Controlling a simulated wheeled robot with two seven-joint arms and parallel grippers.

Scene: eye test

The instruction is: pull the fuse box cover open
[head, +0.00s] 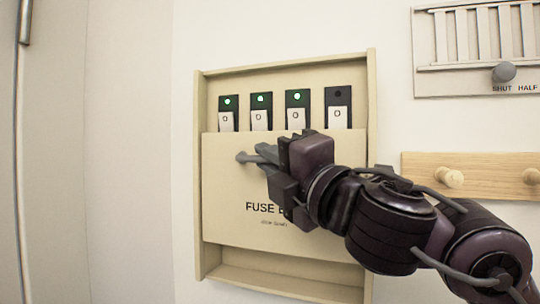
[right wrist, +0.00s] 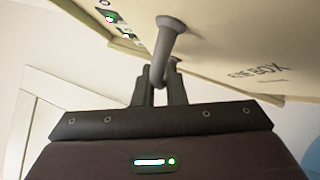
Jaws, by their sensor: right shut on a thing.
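The fuse box (head: 201,180) is a cream, shallow box on the white wall. Its flat cream cover (head: 222,215), lettered "FUSE B…", lies over the middle and lower part of the box front, with a row of switches bare above its top edge. A grey handle (head: 243,157) stands out from the cover; in the right wrist view the handle (right wrist: 165,40) runs from the cover down between the fingers. My right gripper (head: 266,156) is shut on the handle, and its fingers (right wrist: 160,82) show there too. The arm hides part of the lettering. My left gripper is out of view.
Several switches (head: 262,119) show in the box; three have green lights and the rightmost is dark. A wooden peg rail (head: 480,165) and a slatted vent panel (head: 440,85) with a grey knob (head: 504,72) are at right. A pale door or cabinet (head: 60,150) stands at left.

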